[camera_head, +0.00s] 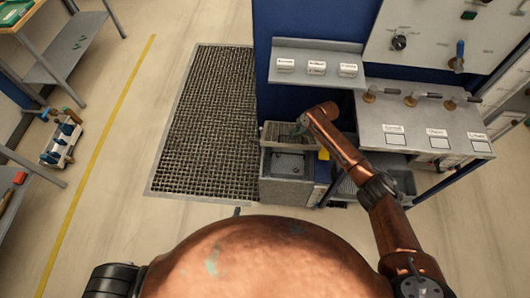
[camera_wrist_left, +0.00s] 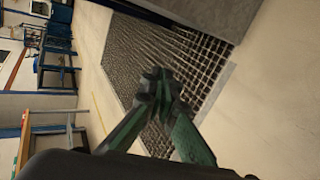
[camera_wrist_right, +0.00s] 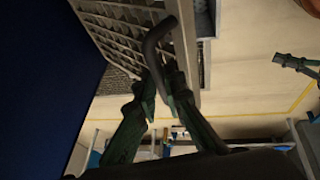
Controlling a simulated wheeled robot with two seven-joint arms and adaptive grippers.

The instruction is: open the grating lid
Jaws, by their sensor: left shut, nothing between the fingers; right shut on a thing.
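The grating lid (camera_head: 277,131) is a metal grid panel on a low grey box (camera_head: 285,190). In the head view it stands raised at the back, and part of the box's inside shows in front of it. My right gripper (camera_wrist_right: 162,88) is shut on the lid's dark curved handle (camera_wrist_right: 153,38); the grid (camera_wrist_right: 120,30) shows beside it in the right wrist view. In the head view my right arm hides this grip. The lid's exact angle is hard to tell. My left gripper (camera_wrist_left: 160,80) is shut and empty over the floor, away from the lid.
A large dark floor mat (camera_head: 205,120) lies left of the box. A grey bench (camera_head: 425,125) with labels and handles stands to the right, beside a blue panel. A white bottle carrier (camera_head: 60,145) stands on the floor at far left. The floor between is clear.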

